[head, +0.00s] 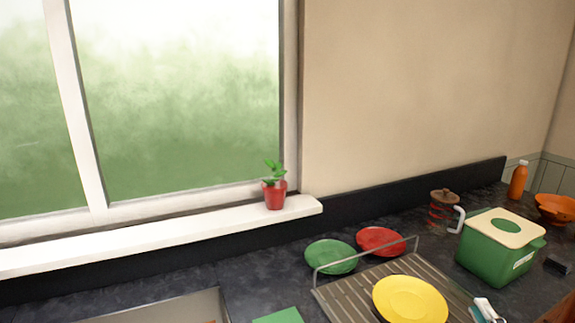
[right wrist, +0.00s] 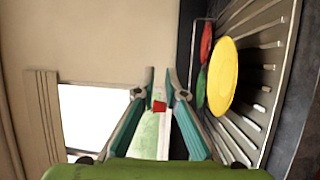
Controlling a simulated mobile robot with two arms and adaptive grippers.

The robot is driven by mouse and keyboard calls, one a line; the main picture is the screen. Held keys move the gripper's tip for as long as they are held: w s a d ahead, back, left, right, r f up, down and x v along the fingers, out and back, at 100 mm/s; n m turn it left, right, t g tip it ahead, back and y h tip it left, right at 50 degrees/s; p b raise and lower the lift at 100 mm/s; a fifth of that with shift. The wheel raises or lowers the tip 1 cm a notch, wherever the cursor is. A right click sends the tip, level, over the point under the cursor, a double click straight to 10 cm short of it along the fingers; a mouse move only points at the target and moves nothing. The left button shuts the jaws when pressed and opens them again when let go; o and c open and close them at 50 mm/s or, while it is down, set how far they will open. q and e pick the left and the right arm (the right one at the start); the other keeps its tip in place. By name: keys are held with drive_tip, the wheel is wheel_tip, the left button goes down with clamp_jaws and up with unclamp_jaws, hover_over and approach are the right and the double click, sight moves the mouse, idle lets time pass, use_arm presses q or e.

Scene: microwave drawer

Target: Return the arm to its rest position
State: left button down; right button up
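My right gripper (right wrist: 160,86) shows in the right wrist view with its two teal and grey fingers apart and a gap between the tips. Nothing is held between them; the red pot (right wrist: 159,106) seen through the gap is farther off. In the head view, a small teal and white part of my right gripper (head: 484,310) shows at the bottom, at the right edge of the dish rack. The rest of my right arm is out of that view. My left gripper is in neither view.
A ribbed dish rack (head: 345,291) holds a yellow plate (head: 410,298). Green (head: 331,256) and red (head: 380,240) plates lie behind it. A green box (head: 495,253), glass jug (head: 441,215), orange bottle (head: 518,181) and orange bowl (head: 556,207) stand right. The potted plant (head: 274,193) is on the sill.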

drive_tip(key=s+a+f+m+g+h, duration=0.1)
drive_tip(key=s+f+m+g+h, duration=0.3)
drive_tip(key=f+m, duration=0.35)
drive_tip(key=s+a+f+m+g+h, duration=0.2)
drive_tip(key=s+f+m+g, duration=0.35)
drive_tip(key=m, duration=0.25)
drive_tip(key=s+a+f+g+y, duration=0.3)
drive_tip(key=s+a+f, duration=0.2)
drive_tip(key=s+a, duration=0.3)
drive_tip(key=s+a+f+g+y, duration=0.35)
drive_tip(key=s+a, duration=0.35)
drive_tip(key=a, duration=0.3)
wheel_tip(320, 180, down, 29)
drive_tip(key=s+g, duration=0.1)
drive_tip(key=s, duration=0.1)
drive_tip(key=s+d+f, duration=0.2)
drive_tip(key=s+f, duration=0.6)
drive_tip(key=s+d+f+g+b, duration=0.1)
drive_tip(key=s+d+f, duration=0.1)
drive_tip(key=s+f, duration=0.5)
drive_tip(key=shift+s+f+n, duration=0.35)
drive_tip(key=shift+s+f, duration=0.05)
drive_tip(key=shift+s, duration=0.35)
drive_tip(key=shift+w+a, duration=0.1)
